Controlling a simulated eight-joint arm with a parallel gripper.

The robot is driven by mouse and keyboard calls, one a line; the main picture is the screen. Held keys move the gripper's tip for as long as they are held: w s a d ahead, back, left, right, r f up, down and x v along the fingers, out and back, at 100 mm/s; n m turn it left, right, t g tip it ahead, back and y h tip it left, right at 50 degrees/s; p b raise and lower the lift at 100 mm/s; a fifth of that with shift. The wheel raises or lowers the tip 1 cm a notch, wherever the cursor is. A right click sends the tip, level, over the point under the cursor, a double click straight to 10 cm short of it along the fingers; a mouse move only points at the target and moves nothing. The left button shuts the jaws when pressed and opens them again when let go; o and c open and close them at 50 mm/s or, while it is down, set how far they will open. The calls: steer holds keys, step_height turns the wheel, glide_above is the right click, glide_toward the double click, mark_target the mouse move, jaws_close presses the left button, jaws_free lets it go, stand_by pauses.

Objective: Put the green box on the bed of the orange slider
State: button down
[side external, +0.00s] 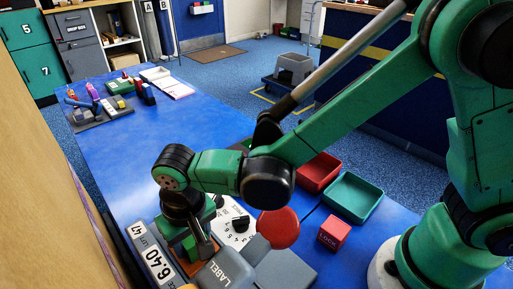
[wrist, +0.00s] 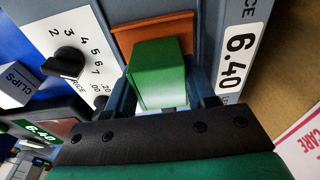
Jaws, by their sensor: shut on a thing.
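The green box (wrist: 158,72) is between the two fingers of my gripper (wrist: 165,108) in the wrist view. The orange slider (wrist: 150,32) lies just behind and under the box in that view, set in a grey device with a dial. Whether the box touches the slider's bed I cannot tell. In the side view my gripper (side external: 190,240) points down over the device, and the green box (side external: 190,246) shows partly between the fingers. A little of the orange slider (side external: 190,268) shows below it. The fingers and wrist hide much of both.
The device has a white dial panel (wrist: 75,45) with a black knob and a "6.40" label (wrist: 236,60). A grey "LABEL" block (side external: 228,270), a red round disc (side external: 278,228), a red "LOCK" cube (side external: 334,232) and red and teal trays (side external: 352,197) stand nearby. The blue table's middle is clear.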

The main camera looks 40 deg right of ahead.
mark_target(195, 240)
steer(key=shift+c, duration=1.4)
jaws_free()
steer(key=shift+f, duration=0.1)
step_height(195, 240, up, 12)
steer(key=s, duration=0.1)
steer(key=s+d+f+t, duration=0.1)
steer(key=d+t, duration=0.4)
steer(key=d, duration=1.6)
steer(key=shift+s+d+t, duration=0.2)
steer(key=shift+s+t, duration=0.15)
steer(key=shift+t, duration=0.05)
steer(key=shift+f, duration=0.1)
